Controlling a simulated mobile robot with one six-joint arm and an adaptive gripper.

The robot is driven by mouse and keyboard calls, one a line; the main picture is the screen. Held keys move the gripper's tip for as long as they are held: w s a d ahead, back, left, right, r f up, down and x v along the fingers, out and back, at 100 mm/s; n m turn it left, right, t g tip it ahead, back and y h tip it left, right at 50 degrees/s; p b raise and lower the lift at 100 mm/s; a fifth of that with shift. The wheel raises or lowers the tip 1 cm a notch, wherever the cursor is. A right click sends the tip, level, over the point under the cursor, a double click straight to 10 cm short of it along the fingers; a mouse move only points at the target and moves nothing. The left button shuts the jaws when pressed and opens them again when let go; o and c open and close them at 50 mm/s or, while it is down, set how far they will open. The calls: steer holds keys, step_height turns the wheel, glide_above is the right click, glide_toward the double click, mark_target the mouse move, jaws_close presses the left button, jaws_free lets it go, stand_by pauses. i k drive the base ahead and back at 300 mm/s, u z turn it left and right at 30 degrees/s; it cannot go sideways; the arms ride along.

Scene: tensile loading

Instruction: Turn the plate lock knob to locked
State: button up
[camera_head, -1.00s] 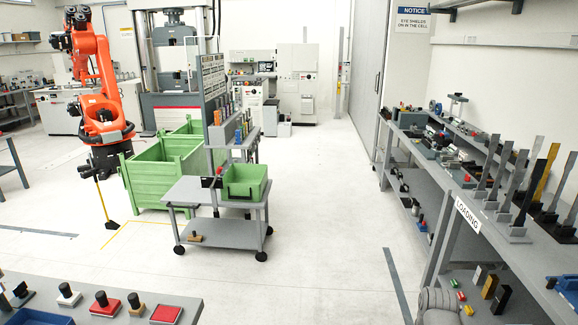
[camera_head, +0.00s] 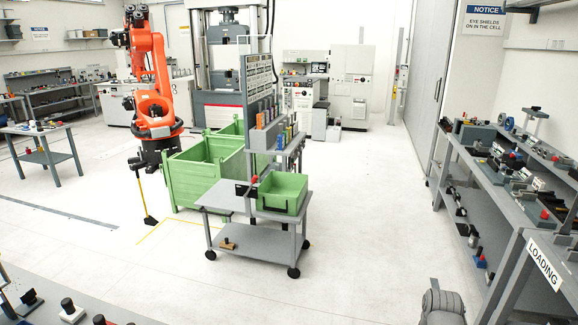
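I cannot pick out the plate lock knob in this view. Several small red knobs or caps show on fixtures along the loading bench (camera_head: 511,222) at the right, such as a red one (camera_head: 544,214) near its front edge. They are too small to tell what they are or how they are turned. My gripper is not in view. A grey rounded part at the bottom edge, right of centre, seems to be my own arm.
A grey cart (camera_head: 228,195) with a green bin (camera_head: 283,192) stands mid-floor. Behind it are green crates (camera_head: 203,172) and an orange robot arm (camera_head: 152,85). Another bench (camera_head: 50,290) cuts the lower left corner. Floor between cart and loading bench is clear.

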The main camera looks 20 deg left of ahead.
mark_target(30, 298)
steer(key=u, duration=0.25)
steer(key=i, duration=0.65)
steer(key=u, duration=1.1)
steer(key=i, duration=0.95)
steer(key=u, duration=0.55)
steer(key=k, duration=0.9)
steer(key=u, duration=0.15)
steer(key=i, duration=0.4)
